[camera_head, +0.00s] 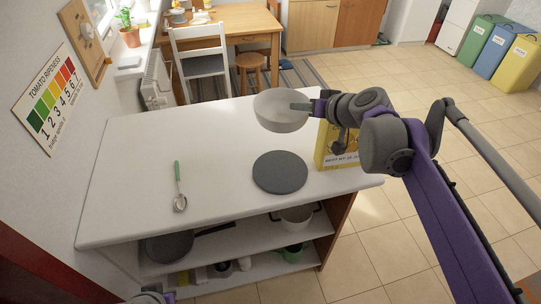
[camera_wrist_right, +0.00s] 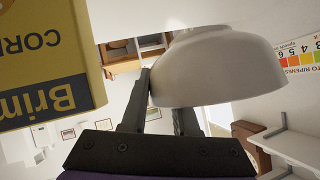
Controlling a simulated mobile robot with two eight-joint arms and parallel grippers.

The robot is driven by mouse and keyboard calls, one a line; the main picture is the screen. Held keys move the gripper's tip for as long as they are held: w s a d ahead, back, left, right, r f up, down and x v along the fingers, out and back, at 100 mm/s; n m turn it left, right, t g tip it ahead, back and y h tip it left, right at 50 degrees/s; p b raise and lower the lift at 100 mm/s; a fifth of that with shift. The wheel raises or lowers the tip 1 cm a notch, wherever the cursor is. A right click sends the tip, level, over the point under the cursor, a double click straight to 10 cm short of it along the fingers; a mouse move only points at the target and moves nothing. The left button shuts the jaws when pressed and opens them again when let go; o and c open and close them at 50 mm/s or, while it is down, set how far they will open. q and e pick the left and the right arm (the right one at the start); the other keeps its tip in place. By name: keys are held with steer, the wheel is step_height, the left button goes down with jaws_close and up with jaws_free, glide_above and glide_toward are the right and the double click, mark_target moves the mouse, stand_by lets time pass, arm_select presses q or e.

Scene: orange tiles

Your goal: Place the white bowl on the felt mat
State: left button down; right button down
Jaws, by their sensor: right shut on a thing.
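The white bowl (camera_head: 281,112) is held above the white counter, behind the mat in the head view. My right gripper (camera_head: 301,106) is shut on the bowl's right side. The right wrist view shows the bowl (camera_wrist_right: 220,68) against the gripper's fingers (camera_wrist_right: 163,100), with part of the grip hidden behind it. The round dark grey felt mat (camera_head: 280,173) lies bare on the counter, nearer than the bowl and apart from it. My left gripper does not show; only a bit of my left arm shows at the bottom edge.
A yellow box (camera_head: 337,158) stands right of the mat, under my right arm; it also shows in the wrist view (camera_wrist_right: 45,60). A green-handled spoon (camera_head: 179,190) lies to the left. The counter (camera_head: 130,150) is otherwise clear. Pans sit on the shelf below.

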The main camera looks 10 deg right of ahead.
step_height(320, 180, down, 18)
steer(key=shift+s+r+b, duration=0.1)
steer(key=shift+r+b, duration=0.15)
steer(key=shift+b, duration=1)
steer(key=c, duration=1.1)
jaws_free()
steer(key=shift+f, duration=0.2)
steer(key=o, duration=0.4)
steer(key=shift+o, duration=0.2)
steer(key=shift+r, duration=0.1)
